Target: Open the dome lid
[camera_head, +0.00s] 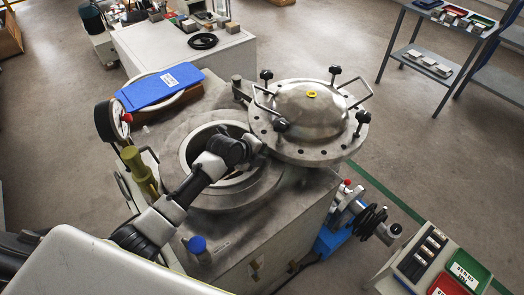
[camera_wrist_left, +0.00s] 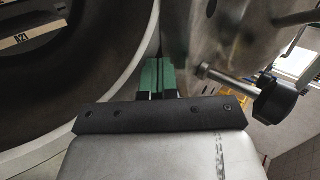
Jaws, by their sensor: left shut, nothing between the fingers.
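The dome lid (camera_head: 312,108) is a grey metal disc with a raised dome, a yellow centre cap, black knobs and bar handles. It sits swung aside to the right of the round chamber opening (camera_head: 190,150), which shows uncovered. My left arm reaches across the opening, and my left gripper (camera_head: 254,144) is at the lid's near-left edge. In the left wrist view, the green fingertips (camera_wrist_left: 159,76) are together and empty, between the chamber rim (camera_wrist_left: 120,75) and the lid's underside or edge (camera_wrist_left: 205,40). I cannot tell whether they touch the lid. My right gripper is not in view.
A blue folder (camera_head: 160,88) lies at the machine's back left, near a pressure gauge (camera_head: 117,118). A blue-based pump or valve (camera_head: 333,240) stands at its right side. A box with coloured trays (camera_head: 440,262) is at the lower right. The floor right of the lid is clear.

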